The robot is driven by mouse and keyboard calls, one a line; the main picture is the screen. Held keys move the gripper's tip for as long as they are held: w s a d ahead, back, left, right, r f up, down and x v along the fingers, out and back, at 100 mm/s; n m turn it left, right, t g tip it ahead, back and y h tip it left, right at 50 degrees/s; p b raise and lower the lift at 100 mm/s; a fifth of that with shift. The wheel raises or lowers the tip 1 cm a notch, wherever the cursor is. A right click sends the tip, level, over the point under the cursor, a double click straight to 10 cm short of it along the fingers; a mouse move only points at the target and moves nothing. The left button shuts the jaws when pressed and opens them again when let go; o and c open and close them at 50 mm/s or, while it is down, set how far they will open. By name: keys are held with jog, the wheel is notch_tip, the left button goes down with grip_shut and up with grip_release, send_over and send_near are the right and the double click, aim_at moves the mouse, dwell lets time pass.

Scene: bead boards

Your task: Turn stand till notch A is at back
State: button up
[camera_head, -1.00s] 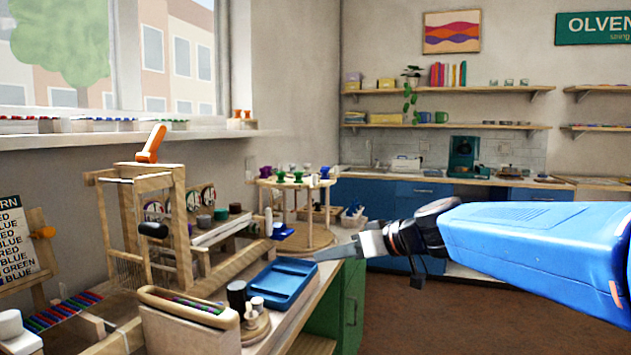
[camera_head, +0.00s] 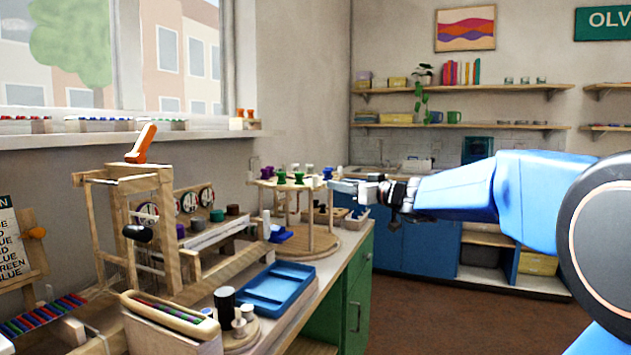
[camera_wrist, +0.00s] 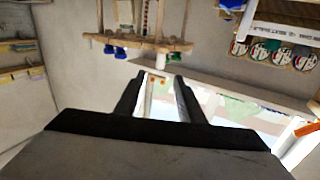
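The wooden stand (camera_head: 308,243) is on the counter, with a round base, thin posts and a top ring that carries several purple, green, white and blue spools. My gripper (camera_head: 335,186) is at the right side of the stand's top. In the wrist view the stand's ring (camera_wrist: 130,38) appears upside down, with blue spools and a white peg (camera_wrist: 161,58) just beyond my fingertips. My fingers (camera_wrist: 160,78) are apart, with background visible between them. Whether they touch the stand I cannot tell. No notch or letter A can be made out.
A blue tray (camera_head: 275,290) lies on the counter in front of the stand. A wooden loom (camera_head: 165,225) with an orange handle stands to the left. A row of round dials (camera_head: 188,202) is behind it. Blue cabinets and shelves are at the back.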

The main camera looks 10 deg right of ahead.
aim_at(317, 180)
jog(key=x, duration=1.2)
jog(key=shift+w+a, duration=0.1)
jog(key=shift+c, duration=0.3)
grip_shut()
